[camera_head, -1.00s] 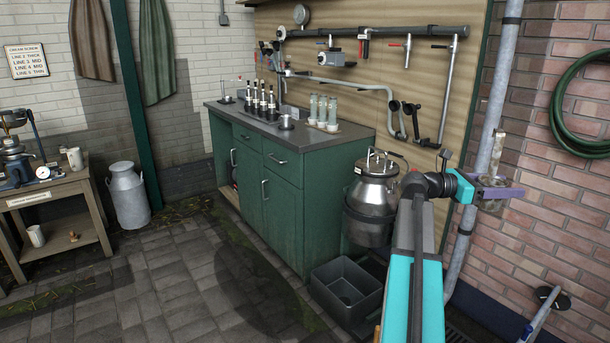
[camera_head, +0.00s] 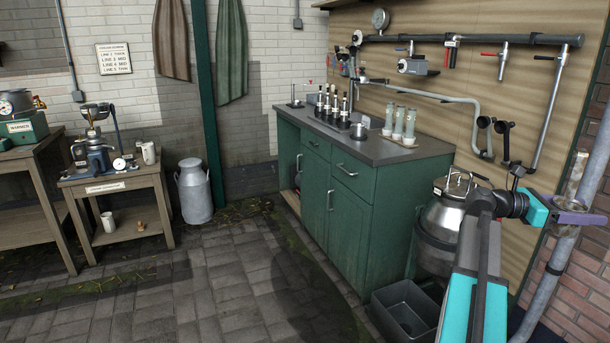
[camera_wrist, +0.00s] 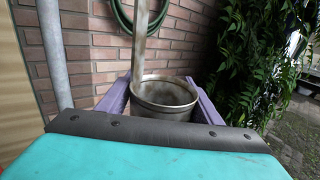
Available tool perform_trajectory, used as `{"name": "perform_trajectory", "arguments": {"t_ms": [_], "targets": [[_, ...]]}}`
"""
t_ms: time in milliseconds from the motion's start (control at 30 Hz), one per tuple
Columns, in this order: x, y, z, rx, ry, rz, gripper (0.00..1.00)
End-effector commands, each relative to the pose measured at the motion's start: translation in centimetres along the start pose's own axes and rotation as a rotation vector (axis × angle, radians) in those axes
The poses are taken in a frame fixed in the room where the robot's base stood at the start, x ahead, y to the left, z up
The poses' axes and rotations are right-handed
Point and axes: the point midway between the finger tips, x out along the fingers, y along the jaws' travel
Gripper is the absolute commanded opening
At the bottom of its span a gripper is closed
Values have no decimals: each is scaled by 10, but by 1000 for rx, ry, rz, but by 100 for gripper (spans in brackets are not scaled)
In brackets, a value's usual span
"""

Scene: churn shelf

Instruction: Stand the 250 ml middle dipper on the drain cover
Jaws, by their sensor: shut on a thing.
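My gripper (camera_head: 577,217), with purple fingers, is at the far right in the head view. It is shut on a dull metal dipper (camera_wrist: 165,98) with a long upright handle. In the wrist view the round cup sits between the two fingers, with its open rim up and its handle rising out of the top. The dipper's handle (camera_head: 576,175) also shows in the head view, roughly upright. No size marking is legible on it. I cannot make out the drain cover in the current frames.
A green cabinet (camera_head: 345,205) carries black-handled tools, glass tubes (camera_head: 399,122) and small metal vessels. A steel churn bucket (camera_head: 440,225) and a grey bin (camera_head: 405,312) are beside my arm. A milk can (camera_head: 195,192) and wooden tables stand left. The paved floor between is clear.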

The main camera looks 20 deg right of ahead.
Motion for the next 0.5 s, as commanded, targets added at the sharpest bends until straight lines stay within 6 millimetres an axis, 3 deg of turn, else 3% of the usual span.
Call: {"name": "perform_trajectory", "arguments": {"t_ms": [267,500], "targets": [[4,2,-7,0,0,-2,34],[20,18,-52,-4,1,4,34]]}}
